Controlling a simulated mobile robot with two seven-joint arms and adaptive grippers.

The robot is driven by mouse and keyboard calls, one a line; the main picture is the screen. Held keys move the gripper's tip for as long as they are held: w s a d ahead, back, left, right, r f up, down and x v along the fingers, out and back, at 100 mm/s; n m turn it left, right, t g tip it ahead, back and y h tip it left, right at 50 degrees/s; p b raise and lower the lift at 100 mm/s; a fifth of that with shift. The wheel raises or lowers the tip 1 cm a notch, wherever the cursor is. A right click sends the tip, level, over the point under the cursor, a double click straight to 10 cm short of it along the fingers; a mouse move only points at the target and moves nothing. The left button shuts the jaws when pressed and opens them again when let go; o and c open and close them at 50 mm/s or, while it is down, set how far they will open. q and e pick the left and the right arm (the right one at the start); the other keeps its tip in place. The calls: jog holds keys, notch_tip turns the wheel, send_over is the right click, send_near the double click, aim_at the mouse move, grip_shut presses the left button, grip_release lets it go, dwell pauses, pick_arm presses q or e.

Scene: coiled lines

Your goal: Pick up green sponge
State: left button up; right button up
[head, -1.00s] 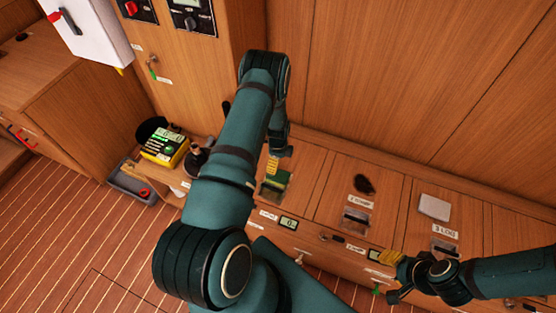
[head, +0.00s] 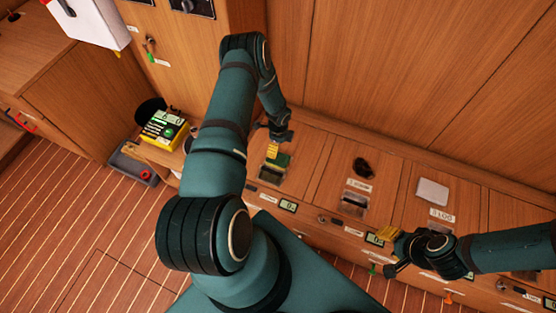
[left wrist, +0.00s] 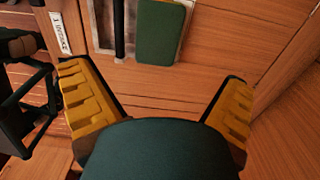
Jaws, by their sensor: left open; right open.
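The green sponge (head: 281,160) lies on the wooden bench top beside a dark slot, at the centre left of the head view. In the left wrist view the sponge (left wrist: 160,32) is at the top, ahead of the fingers. My left gripper (left wrist: 153,76) is open with its yellow pads apart and nothing between them. My right gripper (head: 388,248) is open and empty at the bench's front edge, away from the sponge.
A dark coiled lump (head: 364,168) and a pale flat block (head: 432,191) lie on the bench to the right. A wooden wall rises behind the bench.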

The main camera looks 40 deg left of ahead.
pick_arm(q)
send_over(278, 158)
notch_tip(278, 158, down, 5)
jog(key=shift+w+a+r+b, duration=0.1)
jog(key=shift+w+b, duration=0.05)
jog(key=shift+b, duration=0.25)
jog(key=shift+s+f+b, duration=0.2)
jog(key=shift+f+b, duration=0.55)
jog(key=shift+f, duration=1.95)
jog(key=c, duration=0.8)
